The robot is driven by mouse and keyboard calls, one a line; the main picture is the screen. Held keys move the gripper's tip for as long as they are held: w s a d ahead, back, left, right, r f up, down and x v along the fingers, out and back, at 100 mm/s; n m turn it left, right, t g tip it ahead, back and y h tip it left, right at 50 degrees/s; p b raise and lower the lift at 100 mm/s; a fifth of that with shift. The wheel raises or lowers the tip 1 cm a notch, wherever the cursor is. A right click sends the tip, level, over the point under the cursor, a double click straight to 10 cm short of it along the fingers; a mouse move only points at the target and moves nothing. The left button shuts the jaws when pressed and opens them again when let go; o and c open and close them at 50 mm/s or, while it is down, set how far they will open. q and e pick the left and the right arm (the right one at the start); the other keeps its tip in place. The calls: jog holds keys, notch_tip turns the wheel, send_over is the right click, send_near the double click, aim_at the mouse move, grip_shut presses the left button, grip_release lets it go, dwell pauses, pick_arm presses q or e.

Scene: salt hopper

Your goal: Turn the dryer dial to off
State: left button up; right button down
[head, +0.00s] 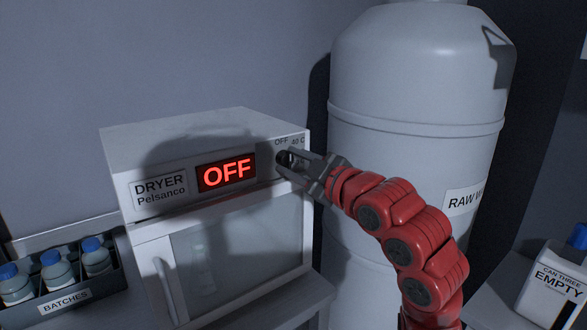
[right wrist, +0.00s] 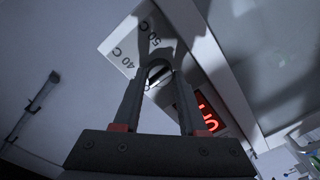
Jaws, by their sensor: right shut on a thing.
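The white dryer (head: 215,255) stands left of centre in the head view, with a label reading "DRYER Pelsanco". Its red display (head: 227,172) reads "OFF", and part of the display shows in the right wrist view (right wrist: 205,115). The dial (head: 292,159) is at the right end of the front panel, mostly hidden by my gripper. "OFF" and "40 C" are printed above it. In the right wrist view, "40 C" and "50 C" show near the dial (right wrist: 157,76). My right gripper (head: 287,163) is shut on the dial. My left gripper is not in view.
A large pale tank (head: 415,110) labelled "RAW W..." stands close behind my right arm. A tray (head: 65,308) labelled "BATCHES" holds blue-capped bottles at lower left. A white can (head: 553,285) labelled "CAN THREE EMPTY" is at lower right. The dryer door is closed.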

dwell(0.3)
jog(key=shift+c, duration=2.3)
grip_release()
jog(key=b+v, duration=0.2)
jog(key=v, duration=1.5)
jog(key=shift+s, duration=0.2)
jog(key=shift+d, duration=0.1)
